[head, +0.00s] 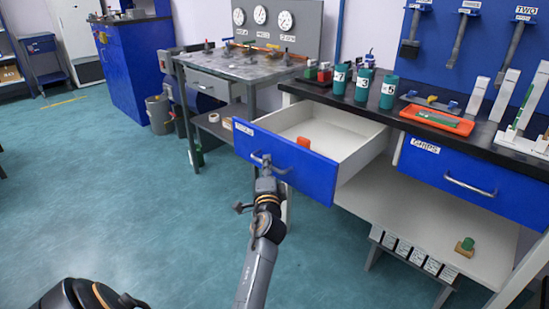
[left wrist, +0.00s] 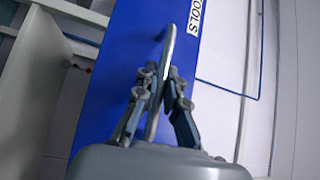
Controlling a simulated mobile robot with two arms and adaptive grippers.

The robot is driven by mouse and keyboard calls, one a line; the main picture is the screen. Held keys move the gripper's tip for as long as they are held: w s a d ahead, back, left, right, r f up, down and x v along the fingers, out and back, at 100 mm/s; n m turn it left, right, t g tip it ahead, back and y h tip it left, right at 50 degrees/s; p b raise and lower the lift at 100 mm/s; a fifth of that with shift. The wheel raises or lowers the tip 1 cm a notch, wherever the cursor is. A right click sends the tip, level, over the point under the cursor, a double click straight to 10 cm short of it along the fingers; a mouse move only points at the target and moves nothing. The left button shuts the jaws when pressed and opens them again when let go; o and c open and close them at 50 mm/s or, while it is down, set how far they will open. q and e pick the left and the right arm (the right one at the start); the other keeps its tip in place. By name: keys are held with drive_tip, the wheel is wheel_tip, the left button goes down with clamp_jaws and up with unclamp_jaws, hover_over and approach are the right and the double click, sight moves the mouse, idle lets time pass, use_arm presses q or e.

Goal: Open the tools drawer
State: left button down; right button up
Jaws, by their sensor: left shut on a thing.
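The tools drawer (head: 318,172) has a blue front and a white inside, and it stands pulled well out from under the dark worktop in the head view. An orange-red object (head: 303,142) shows at its front inside edge. My left gripper (head: 264,163) is at the metal handle on the drawer front. In the left wrist view its fingers (left wrist: 165,85) are closed around the bar handle (left wrist: 169,50), beside the white label (left wrist: 194,17) ending in "OOLS". My right gripper is not in view.
A second, shut blue drawer labelled "GRIPS" (head: 470,178) is to the right. Green canisters (head: 364,84) and an orange tray (head: 437,119) stand on the worktop. A grey metal table (head: 240,66) is behind the drawer.

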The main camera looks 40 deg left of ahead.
use_arm(q)
drive_tip(key=shift+s+a, duration=0.15)
drive_tip(key=shift+s, duration=1.2)
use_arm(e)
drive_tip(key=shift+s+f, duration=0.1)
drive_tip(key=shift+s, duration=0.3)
